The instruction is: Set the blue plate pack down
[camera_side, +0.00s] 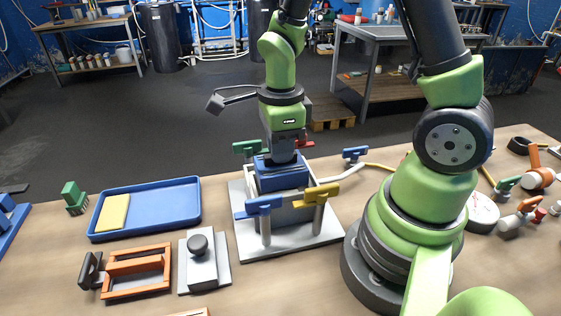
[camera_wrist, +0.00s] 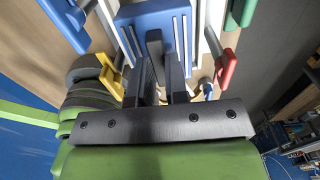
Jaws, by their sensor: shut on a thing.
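The blue plate pack (camera_side: 282,176) is in the middle of the side view, inside or just above a light box-shaped holder on a pale base plate (camera_side: 280,248). How deep it sits in the holder I cannot tell. My gripper (camera_side: 280,157) is above it, pointing down, and is shut on its top part. In the wrist view the plate pack (camera_wrist: 150,18) shows as a blue block with pale slots, with my gripper's dark fingers (camera_wrist: 165,55) against it. The fingers hide part of its top.
Clamp handles ring the holder: blue (camera_side: 263,205), yellow (camera_side: 316,194), green (camera_side: 249,147) and red (camera_side: 304,144). To the left are a blue tray (camera_side: 183,207) with a yellow sponge (camera_side: 113,213), an orange frame (camera_side: 137,271) and a grey knobbed block (camera_side: 204,262). A blue-handled valve (camera_side: 355,154) is behind right.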

